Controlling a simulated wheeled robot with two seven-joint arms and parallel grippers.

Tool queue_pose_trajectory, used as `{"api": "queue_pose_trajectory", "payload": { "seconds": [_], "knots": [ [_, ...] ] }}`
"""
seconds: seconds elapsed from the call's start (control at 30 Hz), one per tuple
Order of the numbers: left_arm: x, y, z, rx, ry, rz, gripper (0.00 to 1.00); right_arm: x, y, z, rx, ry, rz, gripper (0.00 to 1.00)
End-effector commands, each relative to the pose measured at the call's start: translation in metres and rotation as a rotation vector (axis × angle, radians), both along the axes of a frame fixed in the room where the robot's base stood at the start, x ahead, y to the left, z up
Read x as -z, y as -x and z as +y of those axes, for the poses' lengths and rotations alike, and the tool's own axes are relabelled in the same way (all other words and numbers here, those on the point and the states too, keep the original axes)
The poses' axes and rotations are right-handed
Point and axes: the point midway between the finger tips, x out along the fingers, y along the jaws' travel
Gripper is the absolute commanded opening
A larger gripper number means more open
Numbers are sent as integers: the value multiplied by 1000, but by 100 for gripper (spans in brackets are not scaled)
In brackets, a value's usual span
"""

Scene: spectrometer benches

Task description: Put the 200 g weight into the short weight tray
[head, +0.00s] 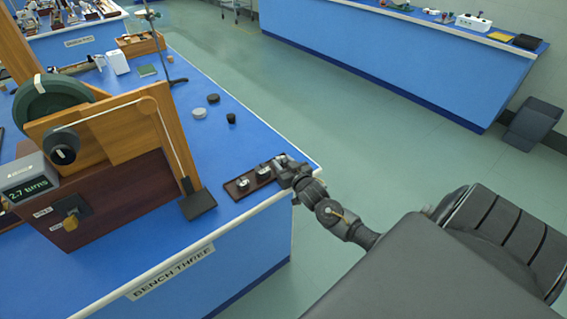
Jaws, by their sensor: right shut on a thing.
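A short dark brown tray (232,190) lies near the right corner of bench three. Two small metallic weights, a left one (243,183) and a right one (263,172), sit in it. My right gripper (280,163) is at the tray's right end, low over it. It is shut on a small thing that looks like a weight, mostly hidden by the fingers. I cannot read any mass marking, and I cannot tell whether the held thing touches the tray. My left gripper is out of view.
A wooden apparatus with a green wheel (52,98) and a "2.7 turns" display (30,185) stands left of the tray. A grey disc (200,113), a dark disc (213,98) and a small black cylinder (231,118) lie behind. The blue top between is clear.

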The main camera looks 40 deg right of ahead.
Motion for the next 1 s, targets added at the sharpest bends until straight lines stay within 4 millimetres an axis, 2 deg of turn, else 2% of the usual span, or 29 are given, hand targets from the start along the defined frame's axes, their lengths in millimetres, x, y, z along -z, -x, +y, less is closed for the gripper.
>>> {"api": "queue_pose_trajectory", "payload": {
  "seconds": [0.1,0.13,0.3,0.6,0.67,0.77,1.0],
  "knots": [
    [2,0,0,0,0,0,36,2,0,0,0,0,-1,9],
    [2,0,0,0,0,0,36,3,0,0,0,0,0,39],
    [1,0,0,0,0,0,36,2,0,0,1,0,0,59],
    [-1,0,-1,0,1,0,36,-3,1,-2,5,2,-2,59],
    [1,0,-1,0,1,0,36,-1,7,-1,5,1,0,59],
    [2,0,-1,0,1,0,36,-2,22,3,2,1,0,59],
    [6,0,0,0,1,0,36,-9,71,14,-1,0,1,59]
  ]
}}
